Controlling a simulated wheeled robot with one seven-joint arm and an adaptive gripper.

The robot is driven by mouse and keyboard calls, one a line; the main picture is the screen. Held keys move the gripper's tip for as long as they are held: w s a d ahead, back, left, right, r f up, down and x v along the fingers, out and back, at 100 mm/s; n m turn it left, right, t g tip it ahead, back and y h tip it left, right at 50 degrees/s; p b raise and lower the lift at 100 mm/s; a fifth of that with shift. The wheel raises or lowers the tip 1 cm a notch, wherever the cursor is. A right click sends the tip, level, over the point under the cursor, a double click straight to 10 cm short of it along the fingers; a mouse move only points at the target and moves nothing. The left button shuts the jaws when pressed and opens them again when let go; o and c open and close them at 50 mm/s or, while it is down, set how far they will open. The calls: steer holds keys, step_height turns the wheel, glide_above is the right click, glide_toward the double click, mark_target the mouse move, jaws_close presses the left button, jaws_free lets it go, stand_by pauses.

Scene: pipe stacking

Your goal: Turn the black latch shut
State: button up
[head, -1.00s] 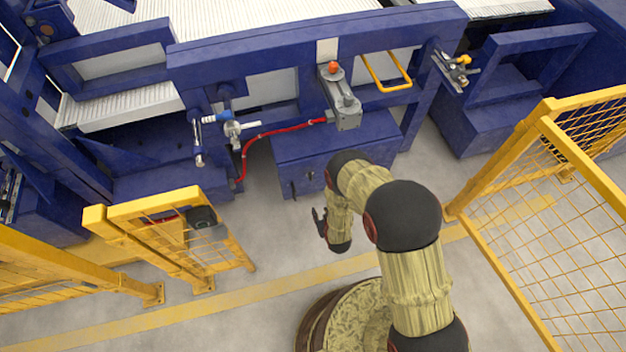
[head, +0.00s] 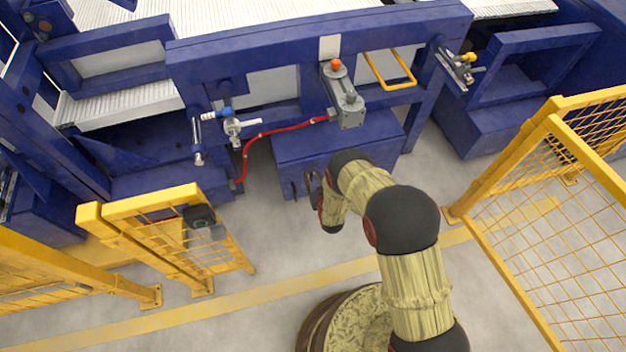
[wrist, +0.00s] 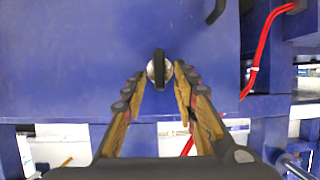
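The black latch (wrist: 159,63) is a short bar on a round silver disc, set in the front of the blue cabinet (wrist: 90,50). In the wrist view the bar stands upright in the picture. My gripper (wrist: 159,78) is open, with one finger on each side of the latch's lower end. I cannot tell whether either finger touches it. In the head view my gripper (head: 313,181) is at the front of the blue cabinet (head: 345,150) and hides the latch.
A black handle (wrist: 216,12) sticks out of the cabinet beside the latch. A red hose (wrist: 262,45) runs nearby. Yellow fences stand left (head: 170,235) and right (head: 560,170). The grey floor between them is clear around my base.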

steer(key=shift+w, duration=0.1)
steer(key=shift+c, duration=1)
jaws_close()
